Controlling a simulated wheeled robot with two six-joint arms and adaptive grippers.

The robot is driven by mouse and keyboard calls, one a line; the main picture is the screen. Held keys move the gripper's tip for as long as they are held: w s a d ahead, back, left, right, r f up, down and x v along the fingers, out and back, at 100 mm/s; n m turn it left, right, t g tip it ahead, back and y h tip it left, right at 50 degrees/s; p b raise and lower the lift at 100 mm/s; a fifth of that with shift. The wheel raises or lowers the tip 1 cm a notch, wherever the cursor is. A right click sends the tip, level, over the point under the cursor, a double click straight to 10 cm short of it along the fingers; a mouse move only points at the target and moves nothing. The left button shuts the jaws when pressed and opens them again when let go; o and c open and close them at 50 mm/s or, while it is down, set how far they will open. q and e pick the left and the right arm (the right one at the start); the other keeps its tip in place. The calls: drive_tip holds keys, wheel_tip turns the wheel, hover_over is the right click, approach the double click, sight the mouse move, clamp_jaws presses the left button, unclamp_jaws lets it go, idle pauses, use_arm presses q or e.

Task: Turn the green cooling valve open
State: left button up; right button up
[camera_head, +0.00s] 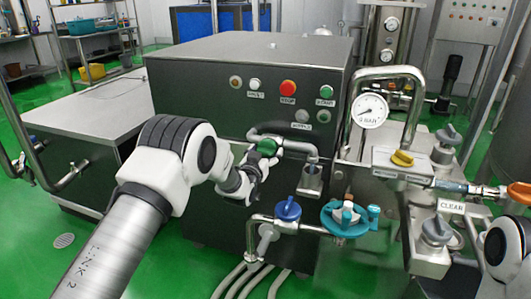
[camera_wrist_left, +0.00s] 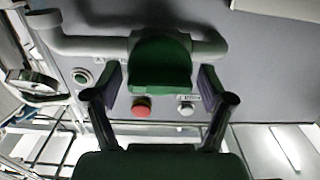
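The green cooling valve handle (camera_head: 267,146) sits on a grey pipe (camera_head: 296,146) on the front of the dark cabinet. In the left wrist view the green handle (camera_wrist_left: 160,66) fills the upper middle, with its pipe (camera_wrist_left: 85,45) behind it. My left gripper (camera_head: 258,165) is at the handle in the head view. In the left wrist view the left gripper's two fingers (camera_wrist_left: 160,85) stand open on either side of the handle, with a small gap visible at each side. The right gripper is out of view; only part of my right arm shows at the lower right edge.
Above the valve are a red button (camera_head: 288,88) and other small buttons on the cabinet (camera_head: 200,110). Below are a blue valve (camera_head: 288,208) and a teal valve wheel (camera_head: 349,217). A gauge (camera_head: 370,110) and a yellow handle (camera_head: 402,158) are to the right.

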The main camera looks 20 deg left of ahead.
use_arm(q)
drive_tip(key=s, duration=1.2)
drive_tip(key=shift+a, duration=0.2)
